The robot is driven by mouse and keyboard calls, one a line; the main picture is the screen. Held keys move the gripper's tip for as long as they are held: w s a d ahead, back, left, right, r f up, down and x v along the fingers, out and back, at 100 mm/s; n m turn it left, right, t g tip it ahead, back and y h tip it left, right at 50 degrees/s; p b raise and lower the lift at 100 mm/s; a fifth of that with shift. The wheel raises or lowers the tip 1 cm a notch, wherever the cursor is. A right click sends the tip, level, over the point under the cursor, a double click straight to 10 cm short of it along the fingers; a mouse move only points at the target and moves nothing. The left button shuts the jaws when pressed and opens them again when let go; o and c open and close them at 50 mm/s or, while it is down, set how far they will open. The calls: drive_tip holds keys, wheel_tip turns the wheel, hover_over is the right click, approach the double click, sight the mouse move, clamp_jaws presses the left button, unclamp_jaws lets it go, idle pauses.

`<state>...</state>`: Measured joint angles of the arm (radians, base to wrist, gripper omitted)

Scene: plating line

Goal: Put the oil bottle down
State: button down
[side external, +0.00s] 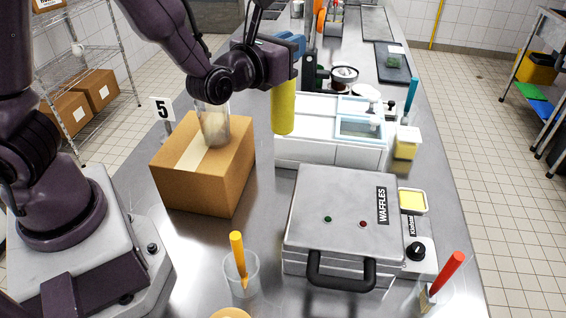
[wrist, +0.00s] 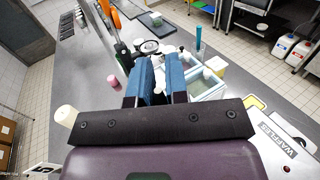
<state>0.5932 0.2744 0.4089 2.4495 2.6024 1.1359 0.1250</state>
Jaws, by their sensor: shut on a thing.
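The oil bottle (side external: 283,108) is a yellow cylinder, roughly upright, at the upper middle of the side external view. My gripper (side external: 289,46) has blue fingers and is shut on it near its upper end. The bottle hangs below the fingers, in front of part of the white bin unit in that view. Its base appears above the counter, but the exact gap cannot be told. In the wrist view, my gripper's blue fingers (wrist: 157,80) point away along the counter, and the bottle is mostly hidden by the gripper.
A cardboard box (side external: 205,170) carries a clear container (side external: 213,126). A white bin unit (side external: 300,150) and a waffle maker (side external: 345,215) fill the middle. A dark bottle (wrist: 122,55) stands beyond the fingers. Bare steel counter (side external: 262,215) shows between box and waffle maker.

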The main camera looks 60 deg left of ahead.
drive_tip(key=shift+a, duration=0.25)
drive_tip(key=shift+y, duration=0.3)
drive_tip(key=shift+w+n+g+y, duration=0.1)
drive_tip(key=shift+n+g+y, duration=0.2)
drive_tip(key=shift+n+y, duration=0.2)
drive_tip(key=n+y, duration=0.1)
drive_tip(key=f+n+g+y, duration=0.1)
drive_tip(key=y, duration=0.1)
drive_tip(key=shift+s+g, duration=0.3)
drive_tip(key=s+d+f+n+g+y, duration=0.3)
drive_tip(key=s+f+n+g+y, duration=0.1)
drive_tip(key=s+n+g, duration=0.3)
drive_tip(key=s+d+f+n+g+y, duration=0.2)
drive_tip(key=s+f+n+g+y, duration=0.25)
drive_tip(key=s+g, duration=0.35)
wheel_tip(320, 180, down, 7)
drive_tip(key=shift+w+d, duration=0.2)
drive_tip(key=shift+f, duration=0.55)
drive_tip(key=c, duration=1.1)
unclamp_jaws()
